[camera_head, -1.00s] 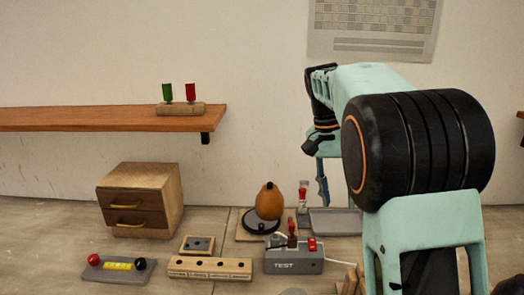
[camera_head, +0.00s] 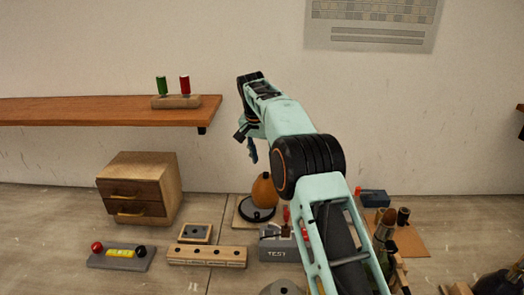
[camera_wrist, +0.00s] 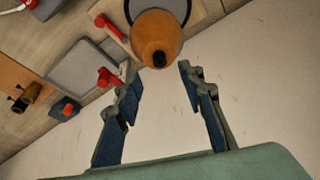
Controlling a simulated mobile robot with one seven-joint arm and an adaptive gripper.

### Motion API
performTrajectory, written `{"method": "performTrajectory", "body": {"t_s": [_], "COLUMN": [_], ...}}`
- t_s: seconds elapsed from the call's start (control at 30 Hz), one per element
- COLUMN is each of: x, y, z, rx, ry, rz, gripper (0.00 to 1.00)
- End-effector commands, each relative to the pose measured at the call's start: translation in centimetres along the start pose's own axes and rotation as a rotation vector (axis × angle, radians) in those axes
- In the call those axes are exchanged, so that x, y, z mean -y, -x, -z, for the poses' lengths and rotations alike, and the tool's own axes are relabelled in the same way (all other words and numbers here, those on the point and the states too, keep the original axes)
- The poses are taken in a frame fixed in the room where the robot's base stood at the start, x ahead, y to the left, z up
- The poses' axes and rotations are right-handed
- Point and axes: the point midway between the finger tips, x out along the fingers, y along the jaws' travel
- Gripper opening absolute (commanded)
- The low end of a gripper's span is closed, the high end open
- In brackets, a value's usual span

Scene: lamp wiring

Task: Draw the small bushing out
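My gripper (camera_wrist: 160,82) is open and empty in the wrist view, its two blue fingers apart. The orange lamp body (camera_wrist: 152,35) lies ahead of the fingertips and shows a small black part or hole (camera_wrist: 159,59) at its top. I cannot tell whether this is the small bushing. In the head view my gripper (camera_head: 250,152) hangs above the orange lamp body (camera_head: 263,190), clear of it. Small dark and brown cylinders (camera_head: 403,215) stand on a brown mat (camera_head: 415,243) at the right; I cannot tell whether one is the bushing.
A grey TEST box (camera_head: 275,254), a wooden block with holes (camera_head: 206,257) and a small drawer cabinet (camera_head: 140,188) are on the bench. A shelf (camera_head: 60,113) carries a green and a red part on a wooden stand.

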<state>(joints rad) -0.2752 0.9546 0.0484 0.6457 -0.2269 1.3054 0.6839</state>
Motion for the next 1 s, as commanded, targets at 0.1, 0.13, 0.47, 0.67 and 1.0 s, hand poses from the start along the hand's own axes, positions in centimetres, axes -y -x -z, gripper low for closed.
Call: {"method": "performTrajectory", "body": {"t_s": [0.1,0.13,0.47,0.67,1.0], "x": [0.0,0.0,-0.1,0.0,0.0], "y": [-2.3,-2.8,-6.4,-6.7,-6.7], "z": [-0.1,-0.1,0.0,0.0,0.0], "rx": [0.004,0.003,0.001,-0.001,0.000], "ry": [0.000,0.000,0.000,0.000,0.000], "rz": [-0.002,-0.001,-0.001,0.000,0.000], "gripper": [0.36,0.36,0.36,0.36,0.13]}}
